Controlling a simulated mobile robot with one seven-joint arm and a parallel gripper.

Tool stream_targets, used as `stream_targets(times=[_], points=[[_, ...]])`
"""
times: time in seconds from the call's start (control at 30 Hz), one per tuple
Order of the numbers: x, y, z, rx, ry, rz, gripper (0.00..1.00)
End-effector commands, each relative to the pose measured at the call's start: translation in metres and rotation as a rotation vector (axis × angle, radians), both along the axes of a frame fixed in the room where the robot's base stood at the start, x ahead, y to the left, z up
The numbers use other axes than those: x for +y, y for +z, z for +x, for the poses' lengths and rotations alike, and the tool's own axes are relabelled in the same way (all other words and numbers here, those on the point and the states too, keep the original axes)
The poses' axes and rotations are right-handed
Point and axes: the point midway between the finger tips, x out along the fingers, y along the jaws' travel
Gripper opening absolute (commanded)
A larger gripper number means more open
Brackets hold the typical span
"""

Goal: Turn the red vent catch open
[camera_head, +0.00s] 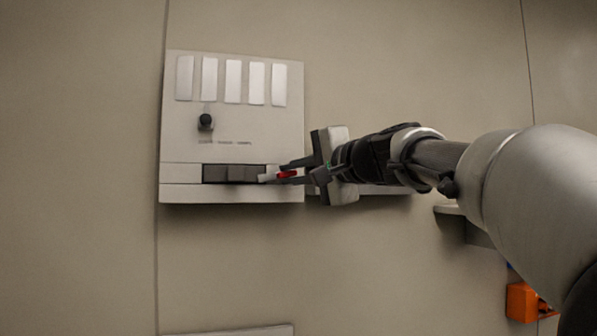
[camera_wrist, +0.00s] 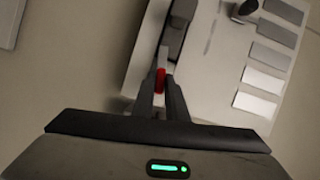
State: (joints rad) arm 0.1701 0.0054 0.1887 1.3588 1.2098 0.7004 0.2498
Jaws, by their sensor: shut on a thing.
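The red vent catch (camera_head: 287,174) sits at the right end of a dark slot, low on a pale wall panel (camera_head: 260,130). My gripper (camera_head: 283,172) reaches in from the right, its two fingers around the catch. In the wrist view the red catch (camera_wrist: 160,80) shows between the fingertips, and my gripper (camera_wrist: 161,90) is shut on it. The fingers hide part of the catch, so its exact angle is hard to tell.
The panel also has a black knob (camera_head: 205,121) and a row of several pale plates (camera_head: 233,80) above the slot (camera_head: 232,174). An orange object (camera_head: 522,301) is at the lower right, below a small ledge (camera_head: 450,210). The wall left of the panel is bare.

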Motion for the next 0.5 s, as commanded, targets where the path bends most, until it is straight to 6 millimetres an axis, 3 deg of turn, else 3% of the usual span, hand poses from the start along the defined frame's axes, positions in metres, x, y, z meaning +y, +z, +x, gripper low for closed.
stream_targets(times=[0.5], points=[[0.0025, 0.0077, -0.0007, -0.135, 0.001, -0.462, 0.00]])
